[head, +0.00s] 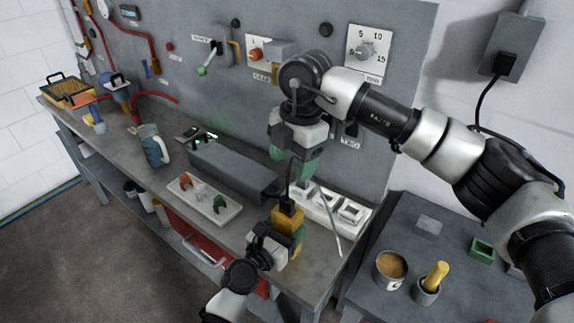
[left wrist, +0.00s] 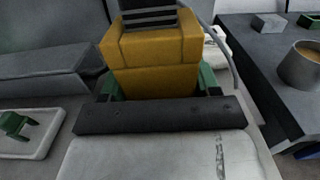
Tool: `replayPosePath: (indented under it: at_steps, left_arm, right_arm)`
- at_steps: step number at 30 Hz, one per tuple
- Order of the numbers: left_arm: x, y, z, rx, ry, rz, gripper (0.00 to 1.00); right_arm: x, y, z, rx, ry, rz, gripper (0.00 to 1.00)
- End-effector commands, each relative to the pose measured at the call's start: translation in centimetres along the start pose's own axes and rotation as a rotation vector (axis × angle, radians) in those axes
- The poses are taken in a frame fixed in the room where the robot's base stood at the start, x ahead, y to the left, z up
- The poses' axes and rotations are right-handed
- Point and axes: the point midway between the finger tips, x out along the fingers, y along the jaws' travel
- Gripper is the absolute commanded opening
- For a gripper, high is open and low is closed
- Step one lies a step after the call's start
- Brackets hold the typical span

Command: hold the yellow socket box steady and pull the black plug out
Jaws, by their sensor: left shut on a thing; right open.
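The yellow socket box (head: 287,220) stands near the front edge of the workbench. My left gripper (head: 288,240) is shut on it from the front; in the left wrist view its green fingers (left wrist: 160,88) lie on both sides of the box (left wrist: 155,62). The black plug (head: 288,204) sits upright in the top of the box, and its ribbed body shows in the left wrist view (left wrist: 150,17). My right gripper (head: 294,163) is open and points down above the plug. A dark cord runs up from the plug towards its fingers; I cannot tell whether they touch.
A grey block (head: 232,168) and a white tray with small switches (head: 205,207) lie left of the box. A thin grey cable hangs nearby. A side table (head: 440,285) at right holds a cup (head: 391,269).

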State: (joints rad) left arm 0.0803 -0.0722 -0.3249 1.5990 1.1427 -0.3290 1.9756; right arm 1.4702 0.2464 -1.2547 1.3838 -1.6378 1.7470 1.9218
Motion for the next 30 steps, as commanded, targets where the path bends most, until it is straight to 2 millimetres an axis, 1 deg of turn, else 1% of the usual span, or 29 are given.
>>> replayPosePath:
  at_steps: [1, 3, 5, 8, 11, 18, 21, 25, 30]
  left_arm:
    - [0.0, 0.0, -0.1, 0.0, 0.001, 0.001, 0.35]
    - [0.0, 0.0, -0.1, 0.0, 0.001, 0.001, 0.35]
    - [0.0, 0.0, -0.1, 0.0, 0.001, 0.001, 0.35]
    - [0.0, 0.0, -0.1, 0.0, 0.001, 0.001, 0.35]
    - [0.0, 0.0, -0.1, 0.0, 0.001, 0.001, 0.35]
    - [0.0, 0.0, -0.1, 0.0, 0.001, 0.0, 0.35]
    - [0.0, 0.0, -0.1, 0.0, 0.001, 0.0, 0.35]
    - [0.0, 0.0, -0.1, 0.0, 0.001, 0.001, 0.35]
    - [0.0, 0.0, -0.1, 0.0, 0.001, 0.001, 0.35]
  right_arm:
    - [-0.3, 0.3, -0.5, -0.063, -0.04, -0.021, 0.63]
    - [-0.5, 0.5, -0.8, -0.128, -0.081, -0.048, 0.63]
    - [-0.4, 0.6, -0.9, -0.159, -0.099, -0.061, 0.63]
    - [0.4, 0.6, -0.9, -0.177, -0.108, -0.069, 0.63]
    - [1.9, 0.4, -0.7, -0.176, -0.106, -0.071, 0.63]
    - [6.5, 0.1, -0.2, -0.174, -0.104, -0.07, 0.63]
    - [8.2, 0.1, 0.0, -0.173, -0.104, -0.069, 0.63]
    - [9.9, 0.0, 0.2, -0.172, -0.105, -0.068, 0.63]
    - [11.0, -0.1, 0.3, -0.173, -0.105, -0.066, 0.63]
